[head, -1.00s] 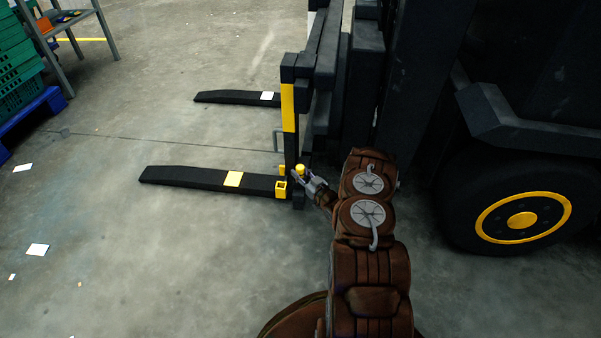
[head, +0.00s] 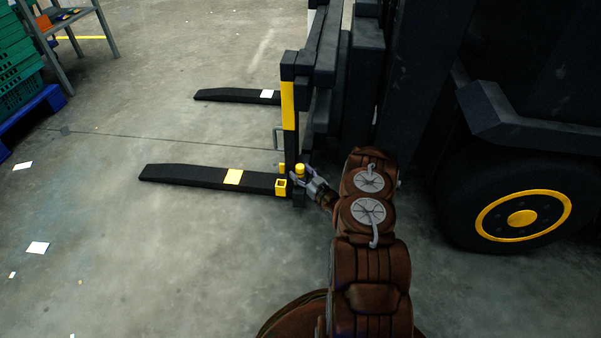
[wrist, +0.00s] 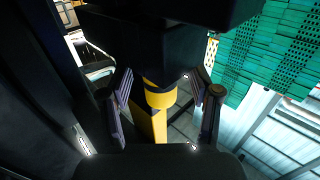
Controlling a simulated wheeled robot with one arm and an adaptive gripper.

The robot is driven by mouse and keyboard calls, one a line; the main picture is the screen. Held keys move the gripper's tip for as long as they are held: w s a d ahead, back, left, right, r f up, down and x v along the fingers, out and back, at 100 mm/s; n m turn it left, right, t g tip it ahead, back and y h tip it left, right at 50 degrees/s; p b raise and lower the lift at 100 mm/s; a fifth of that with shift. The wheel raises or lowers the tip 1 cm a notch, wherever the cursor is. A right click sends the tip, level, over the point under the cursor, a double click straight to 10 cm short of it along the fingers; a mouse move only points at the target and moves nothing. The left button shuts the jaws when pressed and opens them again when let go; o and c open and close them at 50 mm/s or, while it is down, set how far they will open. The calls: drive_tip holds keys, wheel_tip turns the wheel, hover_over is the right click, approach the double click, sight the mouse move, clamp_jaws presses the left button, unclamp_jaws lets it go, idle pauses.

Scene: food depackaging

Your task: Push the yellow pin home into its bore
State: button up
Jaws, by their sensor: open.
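The yellow pin (head: 300,168) shows as a short yellow cylinder at the foot of the forklift's fork carriage, at the heel of the near fork. In the wrist view a round yellow piece (wrist: 160,96), which looks like the pin, lies between my finger pads, under a dark block. My gripper (head: 305,176) is at the pin in the head view. Its fingers are spread on either side of the yellow piece in the wrist view (wrist: 164,82), with gaps visible. The bore is hidden, and I cannot tell how deep the pin sits.
The near fork (head: 200,177) and far fork (head: 235,97) reach left over the floor. A square yellow socket (head: 281,188) sits beside the pin. The dark carriage upright (head: 289,110) rises close by. The forklift's wheel (head: 522,218) is at right. Open floor lies left.

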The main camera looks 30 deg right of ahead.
drive_tip(key=s, duration=1.1)
drive_tip(key=shift+s+d, duration=0.2)
drive_tip(key=shift+d, duration=0.2)
